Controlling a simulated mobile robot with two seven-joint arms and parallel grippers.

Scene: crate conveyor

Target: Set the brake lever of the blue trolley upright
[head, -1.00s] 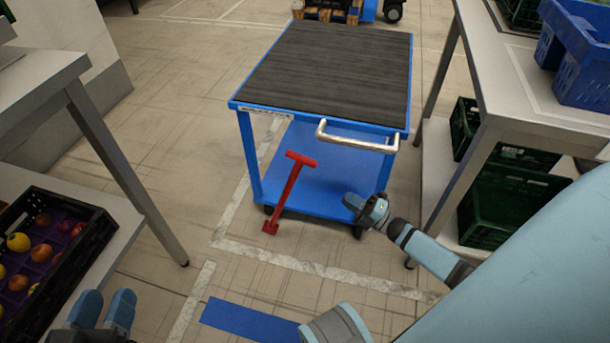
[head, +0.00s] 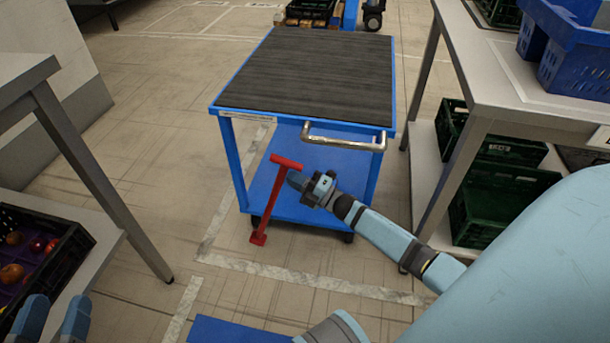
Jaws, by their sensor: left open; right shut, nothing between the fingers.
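The blue trolley (head: 229,160) stands ahead with a dark ribbed top and a metal push handle (head: 343,141) at its near end. Its red brake lever (head: 268,198) is at the near left corner, tilted, with a crossbar on top and its foot low by the floor. My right gripper (head: 294,179) is shut and empty, with its tip close to the right end of the crossbar; I cannot tell whether they touch. My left gripper (head: 50,322) is open at the lower left, far from the trolley and partly cut off by the frame.
A table (head: 42,72) with a black crate of fruit (head: 75,238) below stands on the left. A table (head: 490,65) with blue crates (head: 575,70) on top and green crates (head: 470,215) below stands close on the right. Floor left of the trolley is clear.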

